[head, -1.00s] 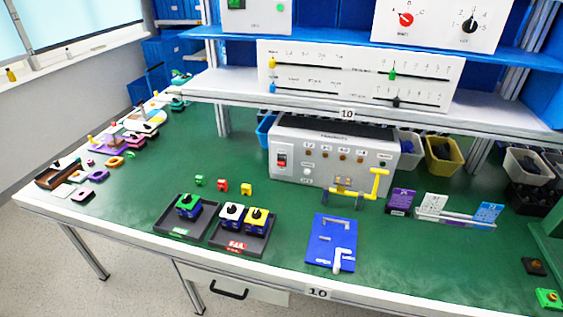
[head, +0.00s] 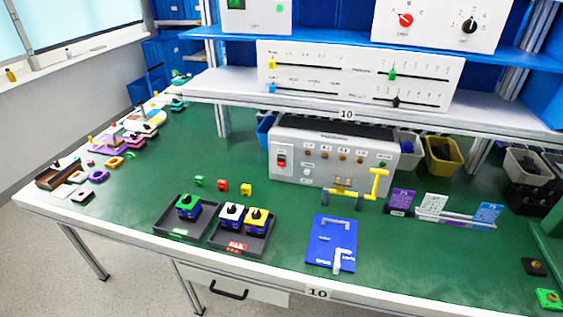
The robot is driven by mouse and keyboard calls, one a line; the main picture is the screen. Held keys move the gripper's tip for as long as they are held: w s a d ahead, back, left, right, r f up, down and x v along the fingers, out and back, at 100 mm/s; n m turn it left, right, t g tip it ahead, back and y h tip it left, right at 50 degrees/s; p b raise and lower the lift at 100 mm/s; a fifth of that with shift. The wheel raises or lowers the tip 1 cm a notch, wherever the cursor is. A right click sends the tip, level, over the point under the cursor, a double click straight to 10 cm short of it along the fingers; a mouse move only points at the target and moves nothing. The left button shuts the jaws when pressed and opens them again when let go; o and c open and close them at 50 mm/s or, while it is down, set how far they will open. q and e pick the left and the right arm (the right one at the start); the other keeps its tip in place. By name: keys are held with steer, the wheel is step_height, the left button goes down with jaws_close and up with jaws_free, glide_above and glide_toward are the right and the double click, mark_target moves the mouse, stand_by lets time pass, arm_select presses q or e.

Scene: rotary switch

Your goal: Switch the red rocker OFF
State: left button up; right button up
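The red rocker (head: 282,158) is a small red switch on a white plate at the left of the grey panel box's front. The grey panel box (head: 340,172) stands on the green bench under the lower shelf. The rocker is too small to tell which way it is tipped. Neither of my grippers shows in the head view, and nothing covers the rocker.
A yellow crank handle (head: 378,184) stands in front of the box's right side. A blue plate (head: 322,250) and dark trays (head: 170,228) lie near the front edge. Small coloured blocks (head: 222,186) sit left of the box. The shelf (head: 350,112) overhangs behind.

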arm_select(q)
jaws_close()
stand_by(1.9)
